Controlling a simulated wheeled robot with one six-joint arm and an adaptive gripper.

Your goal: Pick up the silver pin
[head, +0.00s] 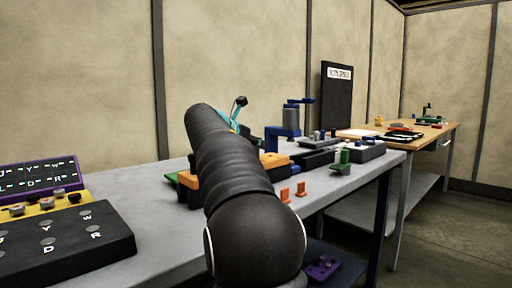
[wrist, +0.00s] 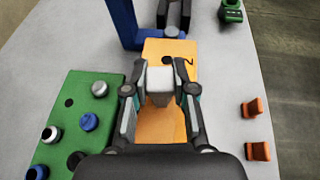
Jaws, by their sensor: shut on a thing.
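My gripper (wrist: 160,92) is shut on a pale silver-grey piece, which looks like the silver pin (wrist: 160,80). The piece sits between the two fingertips, with its light top facing the wrist camera. Below it is an orange block (wrist: 155,48) with a dark round hole just beyond the fingertips. I cannot tell whether the piece touches the block. Another silver-topped pin (wrist: 99,88) stands in the green board (wrist: 75,100) to the left. In the head view my arm hides most of the gripper and the held piece.
The green board also holds blue pins (wrist: 88,122) and a dark pin (wrist: 50,134), with empty holes. Two orange clips (wrist: 252,107) lie on the right. A blue stand (head: 290,122) rises behind the orange block. A lettered panel (head: 62,240) stands at the left.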

